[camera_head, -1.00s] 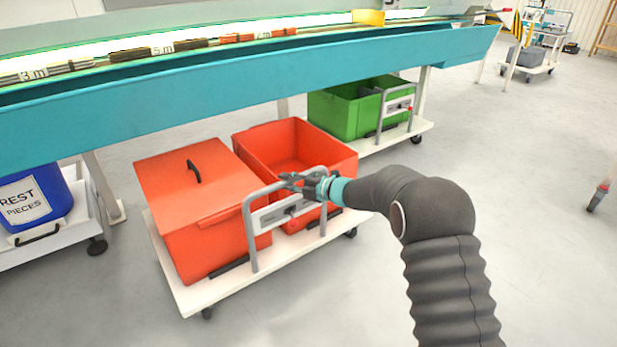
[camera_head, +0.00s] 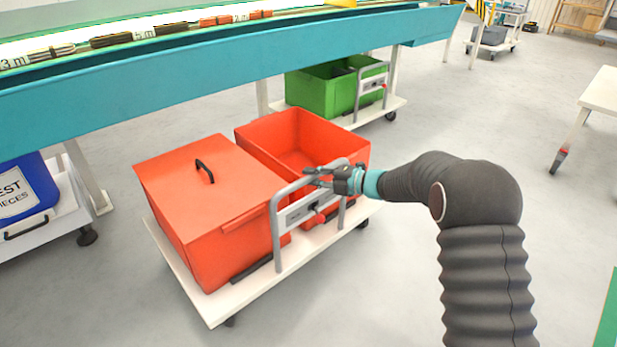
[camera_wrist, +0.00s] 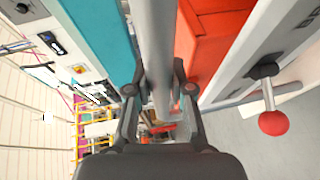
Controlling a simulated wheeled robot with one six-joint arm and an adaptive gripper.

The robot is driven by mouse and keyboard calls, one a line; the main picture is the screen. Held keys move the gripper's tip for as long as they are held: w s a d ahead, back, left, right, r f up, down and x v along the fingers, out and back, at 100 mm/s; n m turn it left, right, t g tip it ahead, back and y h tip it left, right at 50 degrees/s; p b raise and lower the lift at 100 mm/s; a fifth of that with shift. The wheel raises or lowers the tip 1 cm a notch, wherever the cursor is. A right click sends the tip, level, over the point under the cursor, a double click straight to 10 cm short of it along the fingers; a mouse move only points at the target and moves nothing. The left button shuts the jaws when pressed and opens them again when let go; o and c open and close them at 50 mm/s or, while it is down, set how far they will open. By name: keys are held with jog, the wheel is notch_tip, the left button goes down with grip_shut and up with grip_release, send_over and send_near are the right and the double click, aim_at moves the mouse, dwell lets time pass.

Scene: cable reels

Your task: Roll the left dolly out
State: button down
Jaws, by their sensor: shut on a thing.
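A white dolly (camera_head: 212,314) carries two orange-red bins: a lidded one (camera_head: 205,180) on the left and an open, empty-looking one (camera_head: 300,150) on the right. It stands on the floor in front of the teal bench. Its grey tube handle (camera_head: 277,240) rises at the near right side. My gripper (camera_head: 318,178) is shut on the top bar of this handle. In the wrist view the grey bar (camera_wrist: 158,45) runs between the fingers of my gripper (camera_wrist: 158,85). A lever with a red knob (camera_wrist: 273,123) shows on the handle panel.
The teal bench (camera_head: 230,80) runs behind the dolly. A second dolly with a green bin (camera_head: 320,92) stands behind right, and a white cart with a blue bin (camera_head: 25,190) at far left. A white table (camera_head: 602,92) is at right. The floor (camera_head: 480,110) between is clear.

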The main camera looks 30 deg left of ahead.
jog(key=shift+s+d+f, duration=0.1)
jog(key=shift+d+f, duration=0.05)
jog(key=shift+d, duration=0.05)
jog(key=c, duration=1)
grip_release()
jog(key=shift+d, duration=0.2)
jog(key=shift+a, duration=0.15)
jog(key=d, duration=0.4)
jog(key=d+r, duration=0.1)
jog(key=d, duration=0.3)
jog(key=w+d+r, duration=0.1)
jog(key=d, duration=0.2)
jog(key=shift+d+r, duration=0.15)
jog(key=shift+d, duration=0.25)
